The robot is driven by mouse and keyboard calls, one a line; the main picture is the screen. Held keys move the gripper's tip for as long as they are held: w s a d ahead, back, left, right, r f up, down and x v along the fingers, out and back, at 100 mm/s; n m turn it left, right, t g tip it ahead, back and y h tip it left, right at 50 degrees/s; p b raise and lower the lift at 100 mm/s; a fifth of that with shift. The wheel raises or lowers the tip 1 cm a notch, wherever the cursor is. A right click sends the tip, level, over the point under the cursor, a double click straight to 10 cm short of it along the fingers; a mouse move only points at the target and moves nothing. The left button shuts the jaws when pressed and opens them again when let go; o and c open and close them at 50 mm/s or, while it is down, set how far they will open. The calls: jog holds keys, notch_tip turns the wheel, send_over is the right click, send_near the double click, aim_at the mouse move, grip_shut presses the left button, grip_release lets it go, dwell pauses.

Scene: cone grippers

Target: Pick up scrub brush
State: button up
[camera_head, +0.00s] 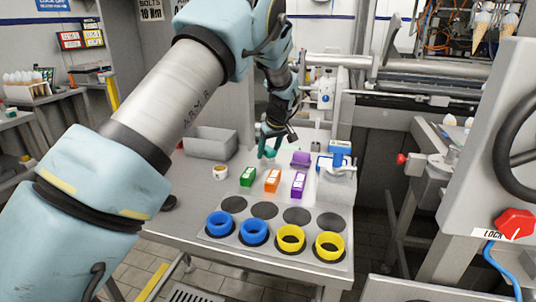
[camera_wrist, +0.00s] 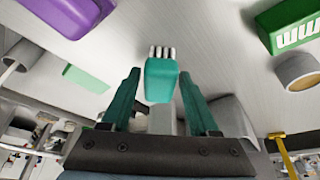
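The likely scrub brush, a teal block with white bristles (camera_wrist: 161,80), shows in the wrist view between and just beyond the fingertips of my gripper (camera_wrist: 160,80). Its bristle end points up in that picture. A gap shows between it and each teal finger, so my gripper is open and does not hold it. In the head view my gripper (camera_head: 268,150) is low over the back of the grey table (camera_head: 190,215). There the brush cannot be told apart from the teal fingers.
Green (camera_head: 247,176), orange (camera_head: 272,180) and purple (camera_head: 298,184) boxes stand in front of my gripper. A tape-like roll (camera_head: 220,172) and grey bin (camera_head: 211,141) are to the left. Blue rings (camera_head: 220,223) and yellow rings (camera_head: 290,238) lie at the front. A purple item (camera_head: 300,158) is at right.

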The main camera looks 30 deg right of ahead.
aim_at(268, 148)
grip_shut()
dwell(0.4)
notch_tip(268, 148, up, 10)
jog(key=b, duration=0.2)
jog(key=shift+b, duration=0.35)
